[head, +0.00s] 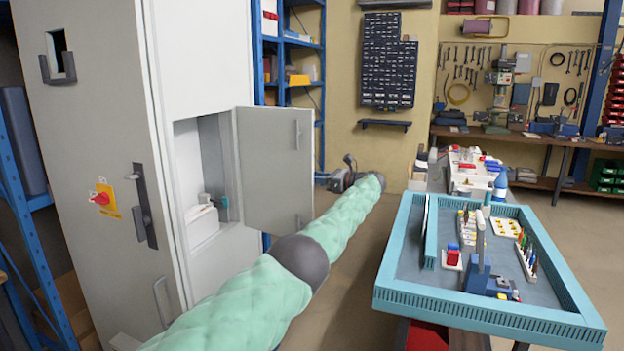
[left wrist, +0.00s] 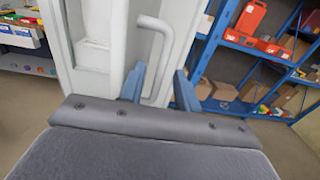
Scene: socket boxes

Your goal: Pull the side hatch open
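The side hatch (head: 272,172) is a pale grey panel on the tall cabinet (head: 90,130). It stands swung out, and the recess (head: 188,165) behind it is exposed. My left arm reaches past the hatch's lower right, with the left gripper (head: 340,181) beyond the panel's right edge. In the left wrist view, the two blue fingers (left wrist: 159,78) are spread apart. A pale bar handle (left wrist: 163,60) shows between them; I cannot tell whether they touch it. My right gripper is not in view.
A teal-rimmed table (head: 480,312) with small parts stands at the right. A workbench (head: 545,140) and tool wall are at the back. Blue shelving (head: 288,60) is behind the hatch, also in the left wrist view (left wrist: 245,45). Floor is clear between cabinet and table.

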